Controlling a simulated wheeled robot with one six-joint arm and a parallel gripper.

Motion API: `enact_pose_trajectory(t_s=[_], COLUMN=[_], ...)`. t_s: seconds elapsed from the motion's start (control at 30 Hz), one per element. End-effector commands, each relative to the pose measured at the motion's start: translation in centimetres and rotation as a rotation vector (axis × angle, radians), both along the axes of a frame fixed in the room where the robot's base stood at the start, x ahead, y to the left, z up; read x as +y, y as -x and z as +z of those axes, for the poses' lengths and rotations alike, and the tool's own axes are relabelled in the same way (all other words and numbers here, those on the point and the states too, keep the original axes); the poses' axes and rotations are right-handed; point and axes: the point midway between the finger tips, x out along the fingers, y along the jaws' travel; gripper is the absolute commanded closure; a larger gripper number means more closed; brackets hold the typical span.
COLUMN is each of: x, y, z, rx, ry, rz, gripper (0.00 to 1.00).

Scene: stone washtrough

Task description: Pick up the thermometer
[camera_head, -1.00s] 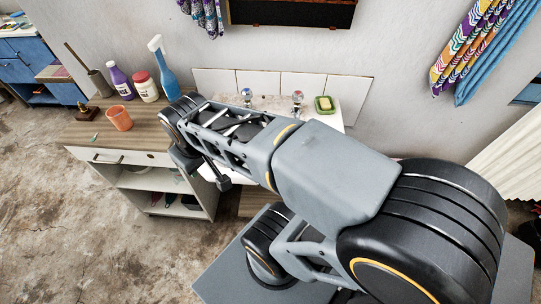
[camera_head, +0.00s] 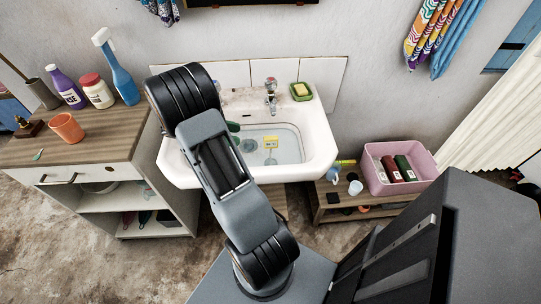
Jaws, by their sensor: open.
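A small yellow item (camera_head: 271,143), which looks like the thermometer, is in the water of the white sink (camera_head: 318,140), right of the basin's middle. It is too small to read any markings on it. My arm crosses the left part of the sink and hides that side of the basin. My gripper is not visible in the head view, so its place relative to the yellow item cannot be told. A dark green thing shows partly beside my arm in the basin.
A tap (camera_head: 271,95) and a green soap dish (camera_head: 301,92) are at the sink's back. Left, a wooden counter (camera_head: 105,135) holds bottles, an orange cup (camera_head: 66,127) and a blue spray bottle (camera_head: 116,68). Right, a pink crate (camera_head: 423,160) stands on a low bench (camera_head: 325,205).

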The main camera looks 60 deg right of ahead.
Motion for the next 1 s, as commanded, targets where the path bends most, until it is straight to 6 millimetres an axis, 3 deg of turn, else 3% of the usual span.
enact_pose_trajectory(t_s=[0.3, 0.67, 1.0], x=[-2.8, -4.7, -7.2], y=[4.5, 6.2, 9.2], z=[-1.4, -2.3, -3.1], rx=[0.002, 0.004, 0.004], ry=[0.003, -0.002, -0.003], rz=[-0.002, -0.001, -0.002], gripper=[0.49, 0.49, 0.49])
